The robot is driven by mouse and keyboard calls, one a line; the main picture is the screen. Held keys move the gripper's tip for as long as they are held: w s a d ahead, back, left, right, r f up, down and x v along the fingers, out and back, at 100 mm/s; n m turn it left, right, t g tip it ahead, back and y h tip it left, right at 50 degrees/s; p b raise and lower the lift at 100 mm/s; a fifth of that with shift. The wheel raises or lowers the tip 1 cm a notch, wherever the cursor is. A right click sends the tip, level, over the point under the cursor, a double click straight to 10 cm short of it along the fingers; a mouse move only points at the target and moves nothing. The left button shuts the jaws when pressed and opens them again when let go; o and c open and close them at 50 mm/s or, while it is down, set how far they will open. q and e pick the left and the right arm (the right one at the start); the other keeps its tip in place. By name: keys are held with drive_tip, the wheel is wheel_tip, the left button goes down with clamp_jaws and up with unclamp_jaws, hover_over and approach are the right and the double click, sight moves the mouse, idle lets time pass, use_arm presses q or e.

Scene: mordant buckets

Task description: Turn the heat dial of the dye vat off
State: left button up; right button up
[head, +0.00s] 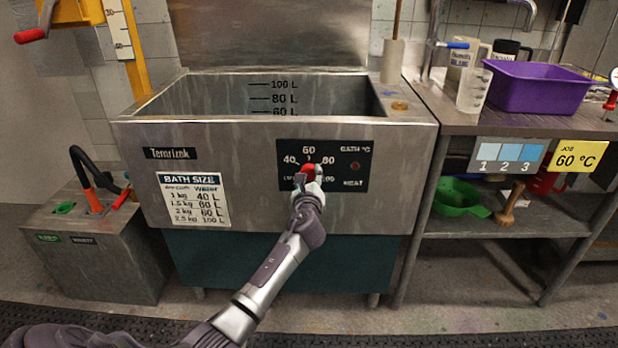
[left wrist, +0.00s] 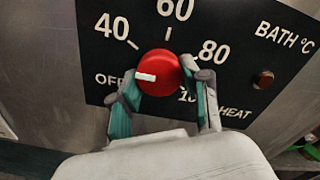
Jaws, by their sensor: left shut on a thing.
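The dye vat (head: 250,135) is a steel tub with a black control panel (head: 350,155) on its front. The red heat dial (head: 308,169) sits on that panel and shows large in the left wrist view (left wrist: 160,65). Its white mark points left, toward the word OFF. My left gripper (head: 309,181) is at the panel, shut on the dial, with one finger at each side in the left wrist view (left wrist: 160,80). The lower right scale number is partly hidden by a finger. A dark red lamp (left wrist: 263,79) right of the dial looks unlit. My right gripper is out of view.
The floor before the vat is clear.

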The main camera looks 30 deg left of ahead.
use_arm(q)
drive_tip(key=shift+f+n, duration=0.1)
drive_tip(key=shift+n, duration=1.3)
drive_tip(key=shift+n+b, duration=0.6)
drive_tip(key=shift+n, duration=1)
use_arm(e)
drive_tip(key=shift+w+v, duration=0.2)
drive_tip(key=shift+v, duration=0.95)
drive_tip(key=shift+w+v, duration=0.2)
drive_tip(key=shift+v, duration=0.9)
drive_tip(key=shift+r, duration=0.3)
use_arm(q)
drive_tip(key=o, duration=1.1)
drive_tip(key=shift+o, duration=0.2)
drive_tip(key=shift+d, duration=0.1)
drive_tip(key=v, duration=1.2)
